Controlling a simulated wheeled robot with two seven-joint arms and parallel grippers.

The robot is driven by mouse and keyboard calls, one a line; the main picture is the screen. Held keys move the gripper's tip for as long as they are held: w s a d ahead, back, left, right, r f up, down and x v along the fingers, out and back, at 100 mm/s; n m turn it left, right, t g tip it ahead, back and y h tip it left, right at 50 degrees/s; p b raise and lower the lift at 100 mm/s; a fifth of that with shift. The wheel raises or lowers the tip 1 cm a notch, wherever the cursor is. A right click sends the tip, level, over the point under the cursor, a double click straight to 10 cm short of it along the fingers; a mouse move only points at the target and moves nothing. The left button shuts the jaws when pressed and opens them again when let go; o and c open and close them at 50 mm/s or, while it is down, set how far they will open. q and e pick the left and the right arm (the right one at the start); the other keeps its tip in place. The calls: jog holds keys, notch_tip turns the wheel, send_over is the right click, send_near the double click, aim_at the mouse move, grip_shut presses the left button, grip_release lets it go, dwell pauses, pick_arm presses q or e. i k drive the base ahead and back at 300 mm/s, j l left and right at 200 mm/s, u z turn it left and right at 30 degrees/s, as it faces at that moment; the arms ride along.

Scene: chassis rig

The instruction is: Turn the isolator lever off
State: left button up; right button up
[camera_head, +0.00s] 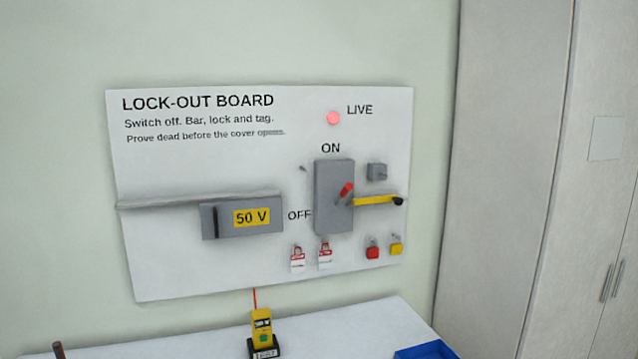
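The isolator (323,212) is a grey box on the white lock-out board, with "ON" printed above it and "OFF" to its left. Its lever has a red grip (347,190) that slants up and to the right from a pivot on the box. A red lamp (334,118) marked "LIVE" above it looks lit. A yellow bar (376,199) with a black end extends to the right beside the lever; I cannot tell whether it touches the isolator. Neither of my grippers is in view.
A grey box (270,227) labelled "50 V" is left of the isolator. Tags (298,260) and red (372,253) and yellow (396,249) padlocks hang below. A yellow tester (262,325) and blue tray (426,351) are on the white table (350,325). Cabinets (510,150) stand right.

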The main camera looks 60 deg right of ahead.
aim_at(344, 193)
jog(key=k+l+u, duration=0.2)
jog(key=k+l, duration=1.45)
